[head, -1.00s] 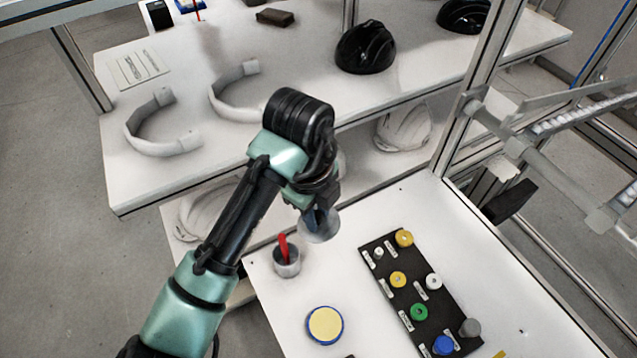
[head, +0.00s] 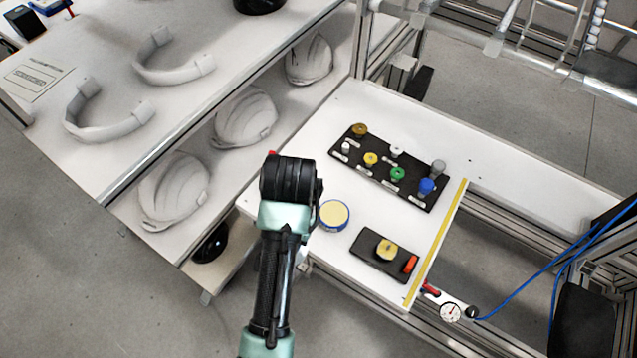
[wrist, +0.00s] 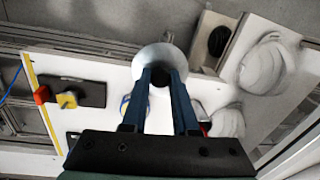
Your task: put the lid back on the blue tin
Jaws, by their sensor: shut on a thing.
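The blue tin (head: 334,228) stands on the white bench, its top showing a round cream face. In the wrist view a sliver of the blue tin (wrist: 125,104) shows beside my left finger; the rest is hidden. My gripper (wrist: 160,72) is shut on a pale grey round lid (wrist: 158,52), gripped near a dark spot at its middle. The lid is held above the surfaces, and its gap to the tin is hard to judge. In the head view my wrist hides the fingers and lid, just left of the tin.
A black board (head: 375,186) with several coloured knobs lies behind the tin. A smaller black block (head: 370,262) with a yellow knob and red piece lies front right. Yellow tape (head: 436,243) marks the bench's right edge. White helmet shells (head: 243,118) sit on a lower shelf.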

